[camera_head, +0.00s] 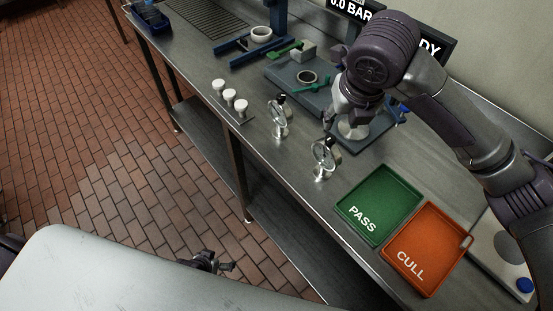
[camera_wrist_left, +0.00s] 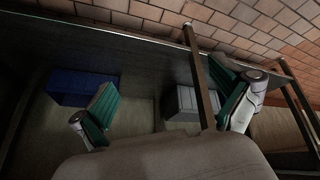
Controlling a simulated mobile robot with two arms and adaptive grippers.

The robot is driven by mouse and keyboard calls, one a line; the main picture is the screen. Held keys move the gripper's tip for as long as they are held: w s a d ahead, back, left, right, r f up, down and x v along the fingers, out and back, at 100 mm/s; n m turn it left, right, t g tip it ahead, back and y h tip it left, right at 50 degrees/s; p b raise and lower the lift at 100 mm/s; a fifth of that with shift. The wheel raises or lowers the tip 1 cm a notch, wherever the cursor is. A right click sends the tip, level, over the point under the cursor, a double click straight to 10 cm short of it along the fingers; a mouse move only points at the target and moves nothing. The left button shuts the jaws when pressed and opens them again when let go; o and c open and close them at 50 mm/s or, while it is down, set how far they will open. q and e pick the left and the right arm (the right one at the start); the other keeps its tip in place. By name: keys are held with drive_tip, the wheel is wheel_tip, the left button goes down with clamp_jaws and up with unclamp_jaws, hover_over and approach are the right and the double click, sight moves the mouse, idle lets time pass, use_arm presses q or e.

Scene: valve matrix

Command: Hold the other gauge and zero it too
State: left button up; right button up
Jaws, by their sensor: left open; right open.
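Two round dial gauges stand on the steel bench in the head view: one gauge (camera_head: 279,116) further back, the other gauge (camera_head: 324,156) nearer the green tray. My right gripper (camera_head: 343,112) is open at the bench, just behind and right of the gauges, by a pale round piece (camera_head: 353,128) on a blue-grey plate. Whether it touches that piece is unclear. My left gripper (camera_head: 212,262) is low in front of the bench, far from both gauges.
The green PASS tray (camera_head: 352,224) and orange CULL tray (camera_head: 405,275) lie at the bench's right front. Several white-topped pieces (camera_head: 228,97) stand in a row near the front edge. A blue fixture (camera_head: 250,52) and a plate with green handles are behind. A blue bin (camera_wrist_left: 80,86) shows below.

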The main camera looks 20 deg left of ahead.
use_arm(q)
drive_tip(key=w+d+r+n+t+h, duration=0.1)
drive_tip(key=w+d+r+t+h, duration=0.1)
drive_tip(key=w+r, duration=0.7)
drive_tip(key=w+d+r+t+h, duration=0.2)
drive_tip(key=w+r, duration=0.5)
drive_tip(key=r, duration=0.3)
drive_tip(key=d+r+h, duration=0.1)
drive_tip(key=d+r, duration=0.1)
drive_tip(key=r, duration=0.2)
drive_tip(key=w+d+r+h, duration=0.1)
drive_tip(key=d+r, duration=0.1)
drive_tip(key=r, duration=0.2)
drive_tip(key=w+d+r+h, duration=0.1)
drive_tip(key=d+r+h, duration=0.1)
drive_tip(key=r, duration=0.3)
drive_tip(key=shift+w+d, duration=0.2)
drive_tip(key=shift+w, duration=0.05)
drive_tip(key=h, duration=0.4)
approach(322, 156)
drive_tip(key=shift+g, duration=0.3)
drive_tip(key=x, duration=1.1)
drive_tip(key=shift+w, duration=0.15)
